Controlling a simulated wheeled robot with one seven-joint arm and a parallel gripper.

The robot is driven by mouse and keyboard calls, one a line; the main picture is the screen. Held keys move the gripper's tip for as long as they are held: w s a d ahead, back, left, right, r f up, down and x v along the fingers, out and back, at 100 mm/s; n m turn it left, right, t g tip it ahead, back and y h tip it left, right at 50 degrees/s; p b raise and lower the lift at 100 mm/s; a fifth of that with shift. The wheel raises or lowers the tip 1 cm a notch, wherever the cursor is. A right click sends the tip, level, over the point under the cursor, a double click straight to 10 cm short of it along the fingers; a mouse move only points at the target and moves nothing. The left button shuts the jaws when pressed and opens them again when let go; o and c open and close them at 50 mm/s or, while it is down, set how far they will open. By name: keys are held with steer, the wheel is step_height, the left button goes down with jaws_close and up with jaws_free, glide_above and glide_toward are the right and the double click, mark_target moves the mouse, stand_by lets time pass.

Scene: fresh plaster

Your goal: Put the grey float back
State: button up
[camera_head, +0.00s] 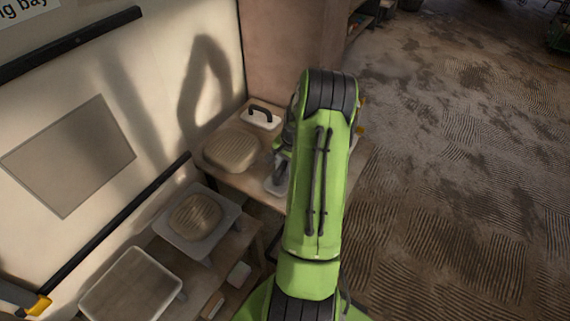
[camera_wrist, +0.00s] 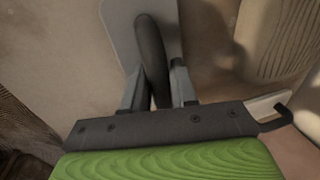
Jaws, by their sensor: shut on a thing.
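The grey float (camera_wrist: 122,22) is a flat grey plate with a dark curved handle (camera_wrist: 151,55). In the wrist view its handle sits between the two fingers of my gripper (camera_wrist: 158,95), which is shut on it. In the head view a pale edge of the float (camera_head: 275,187) shows at the left of my arm, over or on the small table (camera_head: 245,181). I cannot tell whether it touches the table. My arm hides most of my gripper (camera_head: 281,165) and the float's right side there.
A rounded ribbed beige mound (camera_head: 230,151) and a white float with a black handle (camera_head: 260,118) are on the table. A grey tray (camera_head: 203,245) holding a smaller ribbed mound (camera_head: 195,217) and an empty shallow tray (camera_head: 130,287) stand nearer. Open floor lies right.

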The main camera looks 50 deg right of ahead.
steer(key=shift+f, duration=0.3)
steer(key=o, duration=1)
steer(key=shift+r, duration=0.15)
steer(key=r+p, duration=0.1)
steer(key=r, duration=0.1)
steer(key=s+r+p, duration=0.1)
steer(key=r+p, duration=0.1)
steer(key=r, duration=0.1)
steer(key=r+p, duration=0.2)
steer(key=shift+s+r, duration=0.3)
steer(key=shift+d, duration=0.1)
